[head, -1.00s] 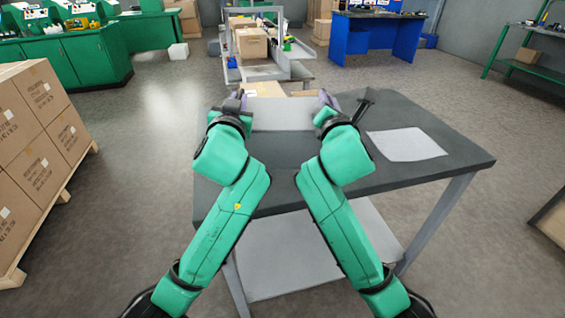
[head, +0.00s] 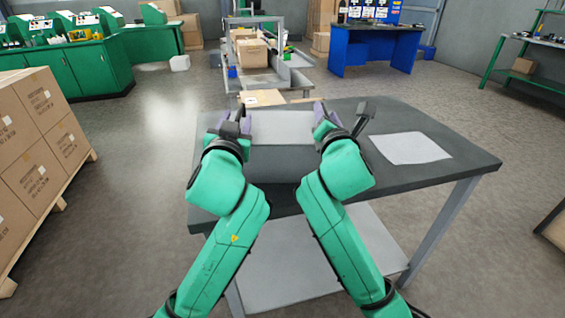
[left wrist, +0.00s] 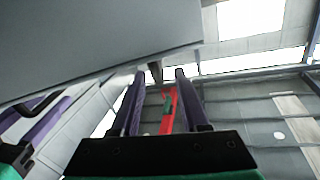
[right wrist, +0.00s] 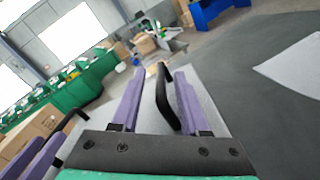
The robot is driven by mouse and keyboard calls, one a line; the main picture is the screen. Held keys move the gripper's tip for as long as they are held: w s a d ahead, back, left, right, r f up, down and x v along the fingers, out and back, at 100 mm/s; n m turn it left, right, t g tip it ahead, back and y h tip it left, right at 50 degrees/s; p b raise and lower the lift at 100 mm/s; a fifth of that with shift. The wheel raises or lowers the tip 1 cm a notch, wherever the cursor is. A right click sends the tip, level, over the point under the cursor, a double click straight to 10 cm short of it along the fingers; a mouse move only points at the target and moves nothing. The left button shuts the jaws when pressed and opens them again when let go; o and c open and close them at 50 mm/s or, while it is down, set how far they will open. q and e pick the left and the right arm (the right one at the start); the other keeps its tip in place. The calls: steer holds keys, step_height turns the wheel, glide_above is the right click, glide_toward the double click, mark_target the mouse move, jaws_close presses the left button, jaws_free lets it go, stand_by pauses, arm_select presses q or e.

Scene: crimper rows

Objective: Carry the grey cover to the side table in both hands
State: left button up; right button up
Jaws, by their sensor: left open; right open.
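The grey cover (head: 283,128) is a flat light-grey panel between my two hands at the far part of a dark-topped table (head: 445,176); it appears to lie on it. My left gripper (head: 236,120) is open at its left side. My right gripper (head: 326,113) is open at its right side. In the right wrist view a black handle (right wrist: 163,92) stands between the open right fingers, not clamped. In the left wrist view the panel (left wrist: 90,45) fills the upper left, and a dark piece shows between the open left fingers; contact there is unclear.
A pale sheet (head: 410,148) lies on the table's right part. Stacked cartons (head: 35,130) stand at the left. Beyond the table are a conveyor with boxes (head: 252,54), a blue bench (head: 375,50) and green cabinets (head: 75,70). Open floor lies on both sides.

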steer(key=shift+s, duration=0.15)
arm_select(q)
steer(key=s, duration=0.9)
arm_select(e)
steer(key=s, duration=1.2)
